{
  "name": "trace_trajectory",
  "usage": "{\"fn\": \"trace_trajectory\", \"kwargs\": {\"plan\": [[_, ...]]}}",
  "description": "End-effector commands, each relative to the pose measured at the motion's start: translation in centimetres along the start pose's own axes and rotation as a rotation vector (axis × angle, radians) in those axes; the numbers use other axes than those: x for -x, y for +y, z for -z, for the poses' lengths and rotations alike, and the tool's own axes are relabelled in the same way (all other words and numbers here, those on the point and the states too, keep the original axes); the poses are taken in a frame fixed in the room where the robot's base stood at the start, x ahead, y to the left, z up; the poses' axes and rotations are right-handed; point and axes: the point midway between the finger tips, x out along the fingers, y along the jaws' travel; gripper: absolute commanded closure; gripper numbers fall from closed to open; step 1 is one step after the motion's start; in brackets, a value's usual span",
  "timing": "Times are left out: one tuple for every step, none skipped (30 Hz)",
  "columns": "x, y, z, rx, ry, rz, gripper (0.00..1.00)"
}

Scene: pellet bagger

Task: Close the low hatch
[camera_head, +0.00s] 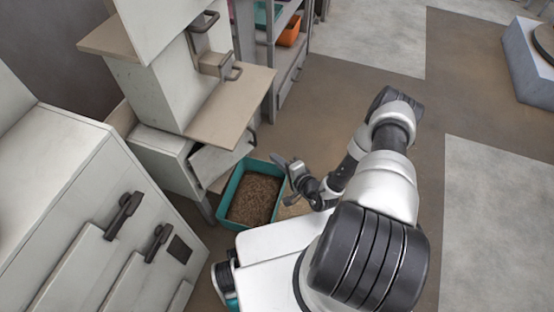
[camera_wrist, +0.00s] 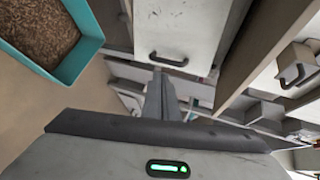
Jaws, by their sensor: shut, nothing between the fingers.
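The low hatch (camera_head: 213,161) is a light grey panel on the lower part of the pale machine, beneath a beige shelf. It looks tilted outward, partly open, above the far end of the teal bin. In the wrist view the same panel seems to be the scuffed light one (camera_wrist: 185,28) with a dark bar handle (camera_wrist: 168,60). My gripper (camera_head: 281,162) is to the right of the hatch, near the bin's rim. In the wrist view the fingers (camera_wrist: 160,82) are together and empty, pointing toward the handle, with no clear contact.
A teal bin (camera_head: 229,191) of brown pellets stands on the floor in front of the machine. The beige shelf (camera_head: 232,112) juts out above the hatch. A grey cabinet (camera_head: 50,190) with black handles stands at left.

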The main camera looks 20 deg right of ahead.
Motion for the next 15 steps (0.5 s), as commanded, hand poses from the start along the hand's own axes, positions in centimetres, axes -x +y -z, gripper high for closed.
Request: {"fn": "trace_trajectory", "kwargs": {"plan": [[-1.3, 0.3, 0.0, 0.001, -0.001, 0.002, 1.0], [-2.0, 0.3, -0.1, 0.001, -0.001, 0.002, 1.0], [-2.9, 0.3, -0.1, 0.002, -0.001, 0.002, 1.0], [-3.5, 0.3, -0.1, 0.002, -0.002, 0.002, 1.0], [-4.2, 0.3, -0.1, 0.002, -0.001, 0.002, 1.0], [-5.0, 0.3, -0.1, 0.002, -0.001, 0.001, 1.0], [-5.7, 0.3, -0.1, 0.002, -0.002, 0.001, 1.0], [-6.2, 0.3, -0.1, 0.001, -0.002, 0.002, 1.0], [-7.0, 0.3, -0.1, 0.001, -0.002, 0.001, 1.0], [-7.5, 0.0, -0.1, 0.001, -0.002, 0.002, 1.0], [-7.9, -0.2, -0.1, 0.001, -0.002, 0.002, 1.0], [-8.4, -0.4, 0.0, 0.002, -0.002, 0.001, 1.0], [-8.8, -0.5, 0.0, 0.001, -0.001, 0.002, 1.0], [-9.1, -0.6, 0.0, 0.001, -0.001, 0.001, 1.0], [-9.5, -0.7, -0.1, 0.001, -0.002, 0.0, 1.0]]}}
